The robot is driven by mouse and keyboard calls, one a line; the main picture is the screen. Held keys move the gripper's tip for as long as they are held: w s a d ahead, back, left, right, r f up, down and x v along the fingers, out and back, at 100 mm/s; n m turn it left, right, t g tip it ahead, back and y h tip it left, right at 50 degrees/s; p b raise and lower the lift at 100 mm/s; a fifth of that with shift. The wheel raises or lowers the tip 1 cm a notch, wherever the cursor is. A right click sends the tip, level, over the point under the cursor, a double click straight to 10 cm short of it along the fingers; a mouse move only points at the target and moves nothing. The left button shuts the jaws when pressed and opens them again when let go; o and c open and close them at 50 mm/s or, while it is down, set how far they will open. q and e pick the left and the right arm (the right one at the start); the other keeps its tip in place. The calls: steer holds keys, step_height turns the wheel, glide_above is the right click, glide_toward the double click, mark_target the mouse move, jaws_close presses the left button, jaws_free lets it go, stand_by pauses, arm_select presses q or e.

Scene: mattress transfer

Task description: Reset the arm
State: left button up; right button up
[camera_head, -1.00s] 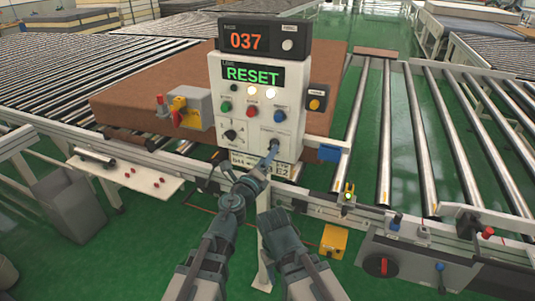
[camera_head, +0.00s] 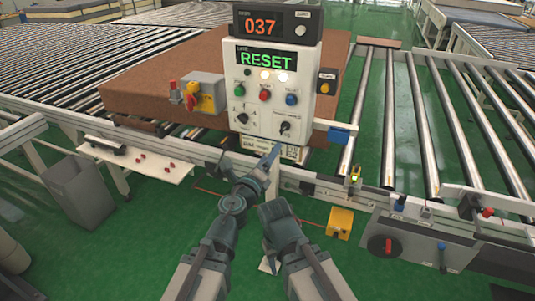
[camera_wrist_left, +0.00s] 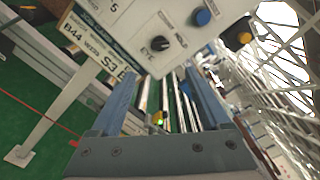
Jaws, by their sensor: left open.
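A white control panel (camera_head: 275,105) stands in the middle of the head view, its green display (camera_head: 265,60) reading RESET. It has green, red and blue buttons and two black rotary knobs. My left gripper (camera_head: 272,157) is just below the lower right knob (camera_head: 284,127), apart from it. In the left wrist view my left gripper (camera_wrist_left: 165,85) is open and empty, with a finger on each side. The knob there (camera_wrist_left: 160,43) is beyond the fingertips, clear of them. My right arm shows at the bottom of the head view; its gripper does not show.
A brown mattress (camera_head: 165,85) lies on rollers behind the panel. A yellow box with a red knob (camera_head: 204,93) is left of the panel. A conveyor rail (camera_head: 320,185) crosses in front. A yellow box (camera_head: 340,222) and a grey bin (camera_head: 80,195) stand on the green floor.

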arm_select(q)
steer(key=w+a+n+y, duration=0.2)
steer(key=a+n+y, duration=0.45)
steer(key=n, duration=0.25)
steer(key=s+a+f+n+g+y+p, duration=0.2)
steer(key=s+a+f+n+g+y, duration=0.4)
steer(key=f+n, duration=0.4)
steer(key=s+d+f+n+g+h, duration=0.1)
steer(key=s+f+n+g+h, duration=0.1)
steer(key=s, duration=0.6)
steer(key=s+d+f+n+g+h, duration=0.2)
steer(key=s+f+n+g, duration=0.3)
steer(key=s+f+g, duration=0.2)
steer(key=s+g+p, duration=0.1)
steer(key=s, duration=0.1)
steer(key=shift+s+d+g, duration=0.2)
steer(key=shift+s+g, duration=0.1)
